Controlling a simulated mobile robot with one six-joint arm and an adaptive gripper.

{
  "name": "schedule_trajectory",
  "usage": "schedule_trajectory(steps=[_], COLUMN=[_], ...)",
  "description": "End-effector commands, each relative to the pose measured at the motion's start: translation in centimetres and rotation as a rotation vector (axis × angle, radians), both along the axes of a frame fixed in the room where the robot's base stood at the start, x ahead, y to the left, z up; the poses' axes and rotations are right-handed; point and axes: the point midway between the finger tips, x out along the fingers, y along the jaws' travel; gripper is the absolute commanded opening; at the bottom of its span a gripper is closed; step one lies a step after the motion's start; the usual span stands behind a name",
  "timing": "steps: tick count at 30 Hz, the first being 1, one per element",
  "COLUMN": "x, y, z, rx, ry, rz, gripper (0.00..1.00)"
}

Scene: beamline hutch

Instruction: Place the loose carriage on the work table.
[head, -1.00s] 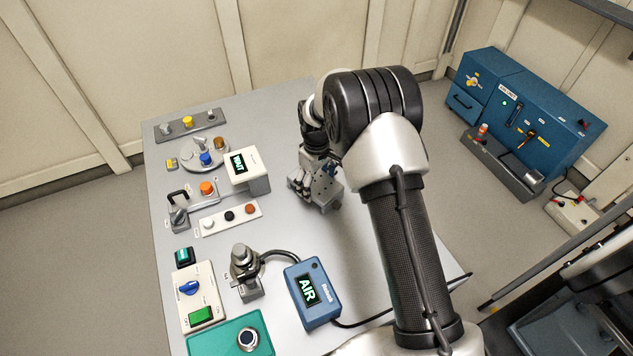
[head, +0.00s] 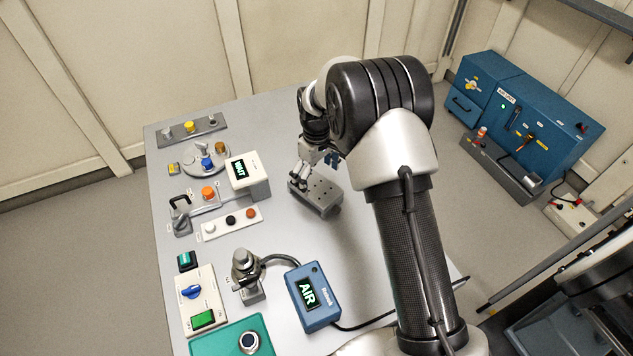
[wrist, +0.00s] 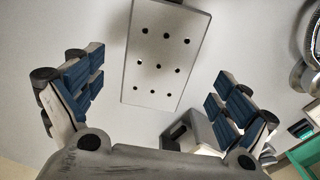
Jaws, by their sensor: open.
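The loose carriage, a grey block with rows of dark holes in its top (head: 322,192), lies flat on the grey work table (head: 372,258), right of the small white display box. In the wrist view the carriage (wrist: 152,52) shows ahead, between the lines of the two fingers, with clear space on both sides. My gripper (head: 312,165) is open just above the carriage and holds nothing. Its blue-padded fingers are spread wide in the wrist view (wrist: 160,92). In the head view my arm hides part of the table right of the carriage.
The white display box (head: 250,178) stands just left of the carriage. Left of it are knobs and a handle. In front stand a metal fixture (head: 246,270) and a cabled blue AIR box (head: 315,298). Blue equipment (head: 525,115) stands beyond the table at right.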

Motion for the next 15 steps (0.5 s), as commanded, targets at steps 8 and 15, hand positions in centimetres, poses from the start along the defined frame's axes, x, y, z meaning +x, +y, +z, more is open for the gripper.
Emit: schedule_trajectory(steps=[8,15], x=[0.1,0.0], y=[0.0,0.0], z=[5.5,6.8], rx=[0.001,0.0], ry=[-0.002,0.0], rz=[0.0,0.0], gripper=[0.95,0.95])
